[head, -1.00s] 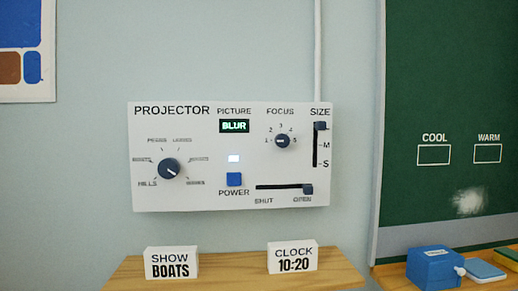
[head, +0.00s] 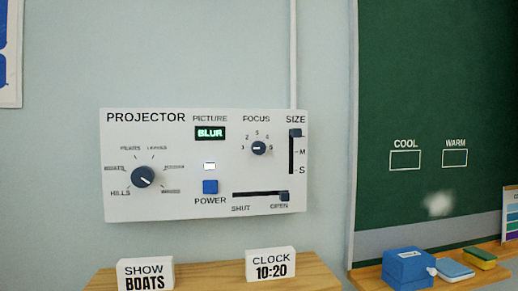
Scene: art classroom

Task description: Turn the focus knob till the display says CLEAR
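The focus knob (head: 258,148) is a small dark dial with a pale pointer line, on the upper right of the white projector panel (head: 120,205). Its pointer lies about level, though which number it marks is hard to tell. The picture display (head: 210,133) is a small dark screen with green letters that read BLUR. My gripper is not in view.
The panel also has a picture-choice knob (head: 143,177), a blue power button (head: 210,187), a shut/open slider (head: 284,196) and a size slider (head: 295,133). Below, a wooden shelf (head: 210,280) holds SHOW BOATS (head: 145,273) and CLOCK 10:20 (head: 270,264) signs. A green board (head: 440,90) stands right.

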